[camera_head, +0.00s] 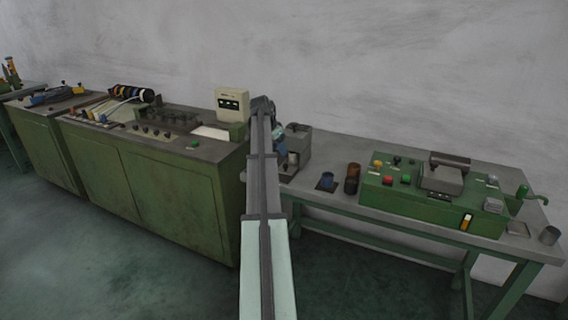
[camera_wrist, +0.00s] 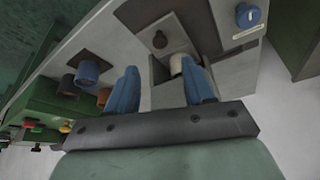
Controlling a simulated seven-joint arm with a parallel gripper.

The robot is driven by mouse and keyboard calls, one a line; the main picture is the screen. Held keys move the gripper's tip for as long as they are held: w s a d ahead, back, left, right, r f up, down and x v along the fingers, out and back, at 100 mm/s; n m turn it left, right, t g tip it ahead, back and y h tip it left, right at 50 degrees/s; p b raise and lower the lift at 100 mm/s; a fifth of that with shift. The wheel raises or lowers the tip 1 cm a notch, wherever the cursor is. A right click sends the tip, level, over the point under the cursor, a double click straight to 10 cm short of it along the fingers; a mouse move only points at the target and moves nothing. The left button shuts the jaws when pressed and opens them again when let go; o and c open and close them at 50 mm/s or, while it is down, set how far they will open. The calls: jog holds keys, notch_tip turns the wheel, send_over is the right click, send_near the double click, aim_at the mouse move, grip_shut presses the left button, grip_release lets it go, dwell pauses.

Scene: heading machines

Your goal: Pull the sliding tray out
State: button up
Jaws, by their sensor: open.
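A small grey machine (camera_head: 298,142) stands at the left end of the right-hand bench. The wrist view shows it close up, with a grey box-like body (camera_wrist: 226,35), a dark round knob (camera_wrist: 160,39), a blue dial (camera_wrist: 249,15) and a recess. A short cream cylinder (camera_wrist: 177,64) sits in the recess. I cannot tell for sure which part is the sliding tray. My gripper (camera_wrist: 160,75) is open, with its two blue fingers in front of this recess. The cream cylinder shows close to the right finger; contact cannot be told. In the head view my arm partly hides the machine.
A large green cabinet (camera_head: 180,195) stands close to the left of my arm. Bare floor lies in front.

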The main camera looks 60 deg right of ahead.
aim_at(285, 165)
jog(key=x, duration=0.9)
grip_shut()
dwell(0.4)
